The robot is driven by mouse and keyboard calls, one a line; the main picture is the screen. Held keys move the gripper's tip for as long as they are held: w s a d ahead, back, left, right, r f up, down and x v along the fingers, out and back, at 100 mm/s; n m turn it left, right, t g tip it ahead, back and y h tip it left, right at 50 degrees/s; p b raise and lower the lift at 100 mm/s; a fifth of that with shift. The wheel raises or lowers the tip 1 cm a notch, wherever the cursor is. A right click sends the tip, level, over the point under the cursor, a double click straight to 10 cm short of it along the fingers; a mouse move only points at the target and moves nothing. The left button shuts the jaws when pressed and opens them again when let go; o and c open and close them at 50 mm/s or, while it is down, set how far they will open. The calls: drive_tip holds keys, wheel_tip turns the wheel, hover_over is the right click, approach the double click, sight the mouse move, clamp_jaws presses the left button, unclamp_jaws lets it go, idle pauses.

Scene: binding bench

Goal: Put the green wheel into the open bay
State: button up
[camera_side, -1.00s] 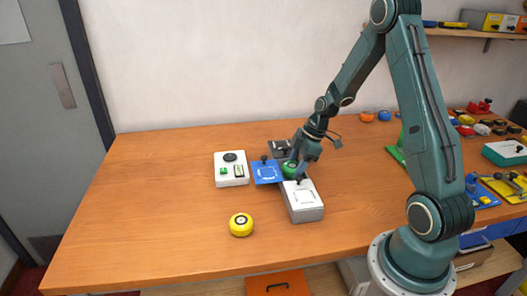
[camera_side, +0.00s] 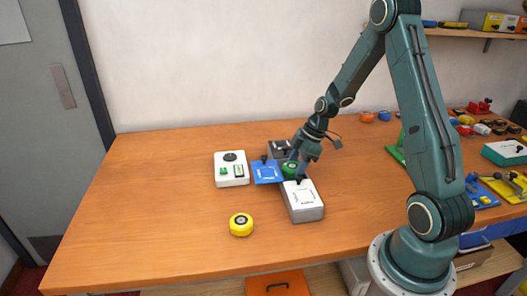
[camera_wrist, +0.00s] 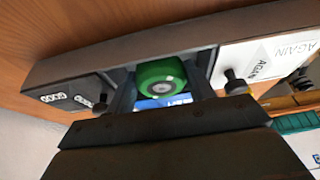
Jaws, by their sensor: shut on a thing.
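The green wheel (camera_side: 290,169) has a grey hub and sits between the jaws of my gripper (camera_side: 294,172), which is shut on it. The long grey box (camera_side: 306,215) has a dark panel at its far end and a white lid (camera_side: 302,193) at its near end. The wheel is at the open bay between them. The wrist view also shows the wheel (camera_wrist: 161,82) between the fingers, level with the gap in the box. I cannot tell whether it touches the bay floor. A blue lid (camera_side: 267,173) with a black knob lies at the box's left side.
A white unit (camera_side: 231,170) with a black knob and a green button stands left of the blue lid. A yellow round piece (camera_side: 241,224) lies in front on the table. The table's left side is clear. Several coloured parts crowd the right end.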

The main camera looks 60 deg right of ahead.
drive_tip(key=shift+f, duration=0.7)
idle(0.6)
drive_tip(key=o, duration=1.2)
drive_tip(key=shift+r, duration=0.1)
drive_tip(key=shift+r, duration=3.65)
drive_tip(key=shift+r, duration=2)
